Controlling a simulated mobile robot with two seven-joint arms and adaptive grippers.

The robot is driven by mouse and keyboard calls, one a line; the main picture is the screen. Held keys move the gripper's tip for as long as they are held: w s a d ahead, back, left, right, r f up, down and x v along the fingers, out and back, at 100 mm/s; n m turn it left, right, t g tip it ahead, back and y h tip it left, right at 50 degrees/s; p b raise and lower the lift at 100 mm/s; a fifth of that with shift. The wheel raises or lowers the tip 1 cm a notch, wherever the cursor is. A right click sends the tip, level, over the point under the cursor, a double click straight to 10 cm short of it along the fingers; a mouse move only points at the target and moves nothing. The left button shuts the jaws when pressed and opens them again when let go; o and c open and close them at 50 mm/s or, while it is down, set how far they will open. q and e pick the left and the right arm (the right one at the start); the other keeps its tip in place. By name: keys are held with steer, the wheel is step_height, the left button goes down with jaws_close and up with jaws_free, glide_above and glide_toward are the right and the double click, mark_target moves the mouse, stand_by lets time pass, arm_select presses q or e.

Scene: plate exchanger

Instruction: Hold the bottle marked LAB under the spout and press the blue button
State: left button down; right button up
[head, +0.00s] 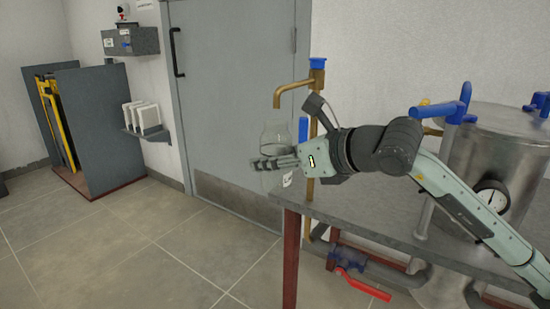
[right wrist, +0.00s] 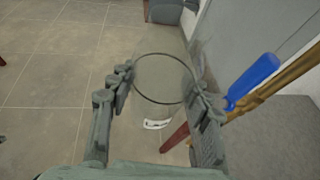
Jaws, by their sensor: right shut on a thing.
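A clear, see-through bottle (head: 276,134) is held upright in the jaws of my right gripper (head: 276,163). The right wrist view shows its round rim (right wrist: 160,56) between the two fingers (right wrist: 160,98). A white label (right wrist: 157,124) shows on it, but I cannot read its letters. In the head view the brass spout (head: 284,89) hangs above the bottle with a gap; I cannot tell whether they line up in depth. A blue cap-like button (head: 317,63) tops the brass pipe. My left gripper is out of view.
A blue lever (head: 303,128) is beside the brass pipe, close to the right finger in the wrist view (right wrist: 252,82). A grey table (head: 350,207) carries a steel tank (head: 495,150) with blue valves. A red valve handle (head: 362,285) is below.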

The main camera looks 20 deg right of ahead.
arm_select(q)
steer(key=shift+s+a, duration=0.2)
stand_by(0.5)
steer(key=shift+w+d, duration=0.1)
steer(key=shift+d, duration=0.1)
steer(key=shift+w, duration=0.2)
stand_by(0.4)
